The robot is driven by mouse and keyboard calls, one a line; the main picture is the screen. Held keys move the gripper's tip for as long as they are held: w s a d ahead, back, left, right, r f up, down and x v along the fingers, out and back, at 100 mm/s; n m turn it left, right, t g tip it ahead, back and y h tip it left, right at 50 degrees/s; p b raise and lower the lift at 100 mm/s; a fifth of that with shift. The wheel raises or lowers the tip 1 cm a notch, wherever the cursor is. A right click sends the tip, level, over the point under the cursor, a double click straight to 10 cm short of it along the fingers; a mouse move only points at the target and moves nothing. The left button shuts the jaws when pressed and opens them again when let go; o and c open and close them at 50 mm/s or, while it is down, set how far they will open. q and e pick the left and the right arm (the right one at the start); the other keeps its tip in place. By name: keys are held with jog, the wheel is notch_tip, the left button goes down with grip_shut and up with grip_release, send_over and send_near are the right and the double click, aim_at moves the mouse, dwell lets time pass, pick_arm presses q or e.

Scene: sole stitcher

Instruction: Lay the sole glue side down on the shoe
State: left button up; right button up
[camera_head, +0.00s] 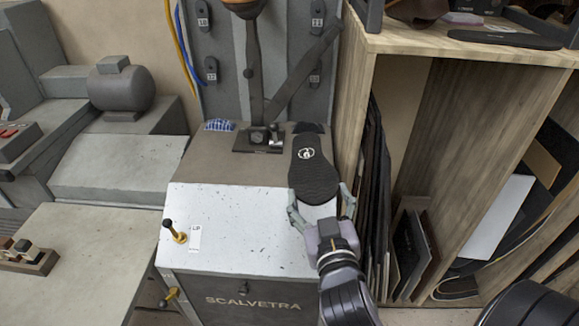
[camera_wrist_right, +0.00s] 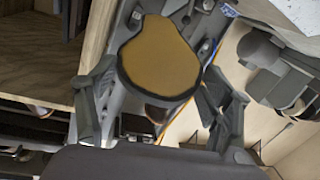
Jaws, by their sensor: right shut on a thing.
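My right gripper (camera_head: 319,192) is shut on the black sole (camera_head: 309,158), with its fingers at the two edges of the sole's wide end. The sole's dark face with a white round logo is up, and its narrow end points away over the machine. In the right wrist view the sole's tan face (camera_wrist_right: 160,58), with a dark rim, shows between the fingers (camera_wrist_right: 157,72). The brown shoe (camera_head: 245,8) is at the top of the machine's post, cut off by the head view's upper edge. The sole is apart from the shoe. My left gripper is out of view.
The grey stitcher (camera_head: 240,295) has a pale top (camera_head: 245,235) with a small lever (camera_head: 176,233). Its dark post (camera_head: 253,65) rises behind. A wooden rack (camera_head: 352,105) stands close at right. A grey bench (camera_head: 115,165) with a cylinder stands at left.

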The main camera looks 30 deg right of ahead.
jog(key=m, duration=0.1)
jog(key=m+g, duration=0.1)
jog(key=m, duration=0.1)
jog(key=shift+a+f+g+h, duration=0.1)
jog(key=shift+f+g+h, duration=0.05)
jog(key=shift+g+h, duration=0.2)
jog(key=shift+n, duration=0.6)
jog(key=shift+n+h+p, duration=0.3)
jog(key=shift+n+h, duration=0.05)
jog(key=shift+n, duration=0.85)
jog(key=n+h, duration=0.1)
jog(key=n, duration=0.3)
jog(key=shift+a+n+p, duration=0.15)
jog(key=shift+n+p, duration=0.15)
jog(key=n+p, duration=0.4)
jog(key=n, duration=0.2)
jog(key=shift+s+a+p, duration=0.1)
jog(key=shift+p, duration=0.2)
jog(key=n+p, duration=0.1)
jog(key=n, duration=0.2)
jog(key=shift+p, duration=0.35)
jog(key=shift+f+n, duration=0.1)
jog(key=shift+n, duration=0.3)
